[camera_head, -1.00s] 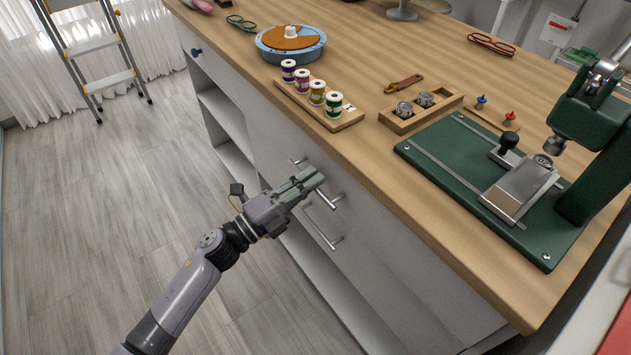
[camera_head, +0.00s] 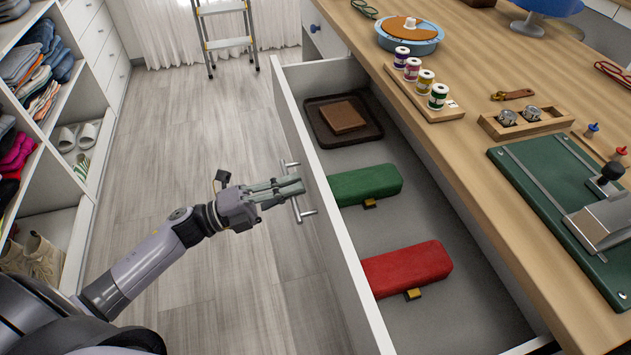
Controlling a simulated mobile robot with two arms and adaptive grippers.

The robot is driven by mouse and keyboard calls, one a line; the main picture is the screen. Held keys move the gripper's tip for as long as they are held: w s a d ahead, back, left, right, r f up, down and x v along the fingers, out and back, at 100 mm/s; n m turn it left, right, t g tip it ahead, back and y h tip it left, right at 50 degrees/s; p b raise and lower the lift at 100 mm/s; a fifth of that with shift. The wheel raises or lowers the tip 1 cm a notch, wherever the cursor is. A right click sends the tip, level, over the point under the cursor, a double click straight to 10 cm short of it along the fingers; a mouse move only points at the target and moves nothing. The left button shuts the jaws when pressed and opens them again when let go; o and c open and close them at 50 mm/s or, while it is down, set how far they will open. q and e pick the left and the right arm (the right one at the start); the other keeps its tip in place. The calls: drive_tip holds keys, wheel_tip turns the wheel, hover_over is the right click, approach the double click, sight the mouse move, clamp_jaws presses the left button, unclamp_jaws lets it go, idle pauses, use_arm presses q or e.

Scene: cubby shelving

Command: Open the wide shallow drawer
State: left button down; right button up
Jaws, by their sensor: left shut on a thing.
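The wide shallow drawer (camera_head: 335,235) is pulled well out from under the wooden worktop, toward the left. Its metal bar handle (camera_head: 297,205) is on the front panel. My left gripper (camera_head: 296,188) is shut on the handle, and its fingers hide part of the bar. Inside the drawer lie a dark tray (camera_head: 318,123) with a brown square block (camera_head: 342,117), a green case (camera_head: 366,184) and a red case (camera_head: 407,268). My right gripper is not in view.
The worktop (camera_head: 462,158) carries a spool rack (camera_head: 424,93), a blue round tin (camera_head: 409,37) and a green-based press (camera_head: 560,205). Shelves with clothes and shoes (camera_head: 45,258) stand at the left. A stepladder (camera_head: 228,42) is at the back. Floor between shelves and drawer is clear.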

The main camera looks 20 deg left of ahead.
use_arm(q)
drive_tip(key=shift+v, duration=0.85)
drive_tip(key=shift+r, duration=0.2)
drive_tip(key=c, duration=1.7)
unclamp_jaws()
drive_tip(key=shift+a, duration=0.1)
drive_tip(key=v, duration=1.2)
